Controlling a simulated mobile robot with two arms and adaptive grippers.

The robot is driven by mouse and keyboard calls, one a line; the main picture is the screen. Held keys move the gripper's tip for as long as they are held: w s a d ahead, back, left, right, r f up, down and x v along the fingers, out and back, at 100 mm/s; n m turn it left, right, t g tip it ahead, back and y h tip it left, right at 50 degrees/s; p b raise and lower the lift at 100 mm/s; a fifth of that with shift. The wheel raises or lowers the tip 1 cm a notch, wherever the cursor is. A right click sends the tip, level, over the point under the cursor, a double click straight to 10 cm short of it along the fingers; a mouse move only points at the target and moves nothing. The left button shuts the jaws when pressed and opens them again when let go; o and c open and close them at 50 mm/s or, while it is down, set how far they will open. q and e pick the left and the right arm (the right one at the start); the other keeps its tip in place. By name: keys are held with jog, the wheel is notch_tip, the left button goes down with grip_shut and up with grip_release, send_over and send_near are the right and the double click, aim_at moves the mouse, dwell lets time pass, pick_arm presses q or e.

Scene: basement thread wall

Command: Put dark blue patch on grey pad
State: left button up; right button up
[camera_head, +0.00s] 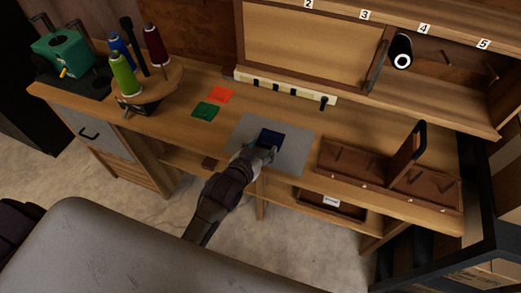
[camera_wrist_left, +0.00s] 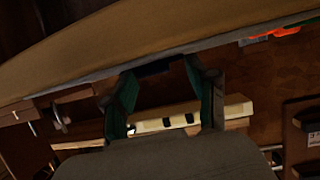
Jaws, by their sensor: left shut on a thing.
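The dark blue patch (camera_head: 272,136) is at the fingertips of my left gripper (camera_head: 262,151), over the middle of the grey pad (camera_head: 294,155). The left gripper reaches in from the front edge of the bench and is shut on the patch. I cannot tell whether the patch touches the pad or is held just above it. In the left wrist view a dark strip of the patch (camera_wrist_left: 156,68) shows between the two fingers of the gripper (camera_wrist_left: 160,82). My right gripper is not in view.
An orange patch (camera_head: 221,95) and a green patch (camera_head: 205,110) lie left of the pad. A round stand (camera_head: 160,90) with thread cones is further left. A brown wooden tray (camera_head: 340,163) stands to the right. A pale rail (camera_head: 285,90) runs along the back.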

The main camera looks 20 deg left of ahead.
pick_arm(q)
jog(key=shift+s+r, duration=0.1)
jog(key=shift+s, duration=0.05)
jog(key=o, duration=0.7)
jog(key=shift+r, duration=0.1)
jog(key=v, duration=1.2)
